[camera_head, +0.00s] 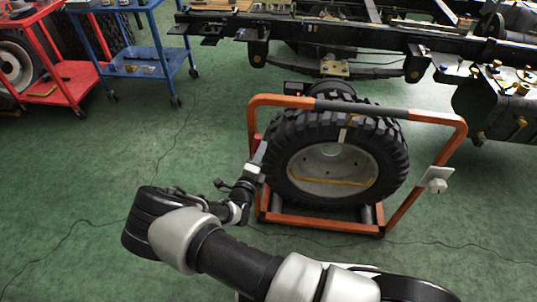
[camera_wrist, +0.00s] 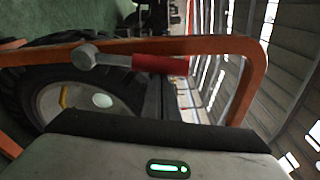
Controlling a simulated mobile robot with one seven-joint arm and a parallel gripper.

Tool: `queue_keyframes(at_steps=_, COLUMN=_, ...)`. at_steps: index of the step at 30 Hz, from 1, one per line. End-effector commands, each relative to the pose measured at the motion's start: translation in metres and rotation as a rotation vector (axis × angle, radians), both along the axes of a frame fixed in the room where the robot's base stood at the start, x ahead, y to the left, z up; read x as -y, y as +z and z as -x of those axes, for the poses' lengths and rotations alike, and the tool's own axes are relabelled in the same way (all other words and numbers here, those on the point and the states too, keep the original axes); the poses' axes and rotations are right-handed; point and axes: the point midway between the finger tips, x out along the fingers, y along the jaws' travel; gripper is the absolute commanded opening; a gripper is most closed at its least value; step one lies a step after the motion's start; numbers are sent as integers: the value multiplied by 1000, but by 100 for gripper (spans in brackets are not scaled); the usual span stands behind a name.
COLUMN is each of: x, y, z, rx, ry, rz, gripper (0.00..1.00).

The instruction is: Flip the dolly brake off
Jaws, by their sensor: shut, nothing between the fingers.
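The orange dolly frame (camera_head: 290,219) stands on the green floor and holds a large black tyre (camera_head: 300,135) upright. In the wrist view, a lever with a red grip (camera_wrist: 160,64) and a round grey pivot (camera_wrist: 85,57) lies along the orange bar (camera_wrist: 225,46) of the dolly.
A white plate with a knob (camera_head: 437,184) is on the dolly's right upright. A truck chassis (camera_head: 330,40) stands close behind. A blue cart (camera_head: 145,58) and a red cart (camera_head: 65,85) are at the back left. Floor left of the dolly is clear except for thin cables.

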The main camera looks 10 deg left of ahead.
Motion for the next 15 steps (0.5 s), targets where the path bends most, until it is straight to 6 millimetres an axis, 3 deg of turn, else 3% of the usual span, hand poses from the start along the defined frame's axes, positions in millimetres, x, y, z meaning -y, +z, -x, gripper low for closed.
queue_keyframes(at_steps=15, x=-23, y=7, z=-1, rx=1, ry=2, rz=-5, gripper=0)
